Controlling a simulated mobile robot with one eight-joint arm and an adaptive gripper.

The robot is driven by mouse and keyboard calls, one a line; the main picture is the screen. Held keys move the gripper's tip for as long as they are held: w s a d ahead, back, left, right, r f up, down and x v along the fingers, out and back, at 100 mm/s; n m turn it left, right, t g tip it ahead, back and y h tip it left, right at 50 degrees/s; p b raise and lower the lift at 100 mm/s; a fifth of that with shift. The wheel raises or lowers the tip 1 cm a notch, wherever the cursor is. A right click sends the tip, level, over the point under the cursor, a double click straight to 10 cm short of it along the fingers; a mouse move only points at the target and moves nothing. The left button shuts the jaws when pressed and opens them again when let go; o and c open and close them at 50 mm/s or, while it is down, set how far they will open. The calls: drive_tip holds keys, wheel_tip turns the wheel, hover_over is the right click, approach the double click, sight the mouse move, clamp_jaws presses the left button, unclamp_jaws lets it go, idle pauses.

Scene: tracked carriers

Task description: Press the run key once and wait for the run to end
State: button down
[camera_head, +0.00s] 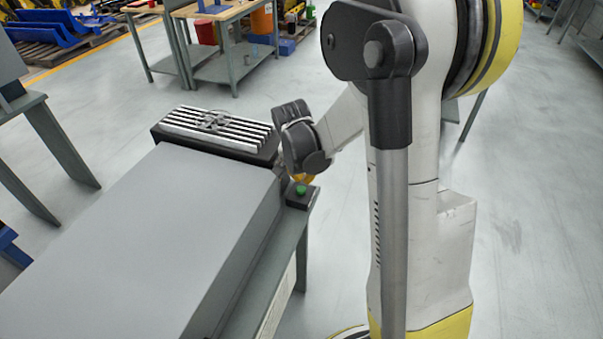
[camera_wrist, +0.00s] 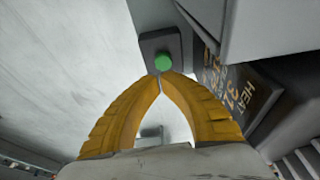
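The run key is a green round button (camera_head: 301,190) on a small dark box (camera_head: 297,202) at the end of the grey bench by the machine. In the wrist view the green button (camera_wrist: 163,62) shows just beyond my fingertips. My gripper (camera_wrist: 161,77) has yellow fingers whose tips meet, with nothing between them. In the head view my gripper (camera_head: 304,179) is mostly hidden by my wrist, and a bit of yellow shows right by the button. The tips overlap the button's near edge in the wrist view; I cannot tell whether they touch it.
A large grey machine housing (camera_head: 150,230) fills the left front, with a slatted metal carrier (camera_head: 216,127) at its far end. A dark panel with lettering (camera_wrist: 232,90) lies right of the key in the wrist view.

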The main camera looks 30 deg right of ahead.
sight(303, 191)
drive_tip(key=shift+f+b, duration=0.6)
drive_tip(key=shift+f, duration=1.15)
wheel_tip(303, 191, down, 2)
drive_tip(key=shift+f+b, duration=0.1)
drive_tip(key=shift+b, duration=0.75)
drive_tip(key=shift+r, duration=0.25)
drive_tip(key=shift+r+p, duration=0.35)
drive_tip(key=shift+p, duration=0.15)
drive_tip(key=p+v, duration=0.6)
drive_tip(key=v, duration=0.7)
drive_tip(key=shift+w+d, duration=0.2)
drive_tip(key=shift+d, duration=0.1)
drive_tip(key=shift+r, duration=0.1)
